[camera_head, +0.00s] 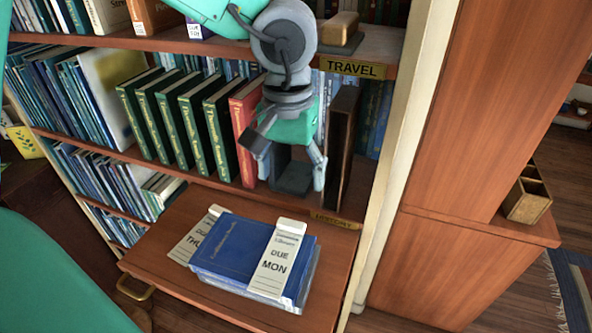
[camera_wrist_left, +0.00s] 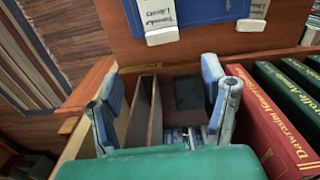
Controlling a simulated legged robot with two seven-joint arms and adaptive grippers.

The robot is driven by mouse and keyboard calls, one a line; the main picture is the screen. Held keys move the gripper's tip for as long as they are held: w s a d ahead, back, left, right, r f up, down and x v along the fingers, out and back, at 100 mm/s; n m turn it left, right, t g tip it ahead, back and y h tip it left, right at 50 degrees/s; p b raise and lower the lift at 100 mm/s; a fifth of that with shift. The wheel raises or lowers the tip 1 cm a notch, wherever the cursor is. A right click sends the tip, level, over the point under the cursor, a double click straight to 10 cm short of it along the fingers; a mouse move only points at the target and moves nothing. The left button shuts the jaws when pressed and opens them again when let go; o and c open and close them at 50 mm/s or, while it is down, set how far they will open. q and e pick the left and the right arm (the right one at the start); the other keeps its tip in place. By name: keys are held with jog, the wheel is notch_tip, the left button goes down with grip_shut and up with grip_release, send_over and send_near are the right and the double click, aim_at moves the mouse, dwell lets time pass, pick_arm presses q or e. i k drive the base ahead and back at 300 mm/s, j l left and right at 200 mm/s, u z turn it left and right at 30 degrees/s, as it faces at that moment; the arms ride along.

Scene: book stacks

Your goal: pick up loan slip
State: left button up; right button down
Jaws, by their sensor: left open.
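Two white loan slips show in the head view. The "DUE MON" slip (camera_head: 275,263) lies over the right side of a blue book (camera_head: 232,248) on top of a small stack. The "DUE THU" slip (camera_head: 190,246) sticks out at the stack's left side, partly hidden. In the left wrist view, white slip ends show near the top, one left (camera_wrist_left: 161,36) and one right (camera_wrist_left: 251,25). My left gripper (camera_head: 291,165) is open and empty, above and behind the stack, before the shelf gap right of a red book (camera_head: 246,128). My right gripper is out of view.
The stack rests on a wooden ledge (camera_head: 160,262) with bare wood around it. Several green books (camera_head: 160,118) stand left of the red one. A dark wooden upright piece (camera_head: 342,145) stands right of my gripper. The cream bookcase side (camera_head: 398,150) bounds the right.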

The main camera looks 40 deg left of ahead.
aim_at(183, 253)
jog(key=k, duration=1)
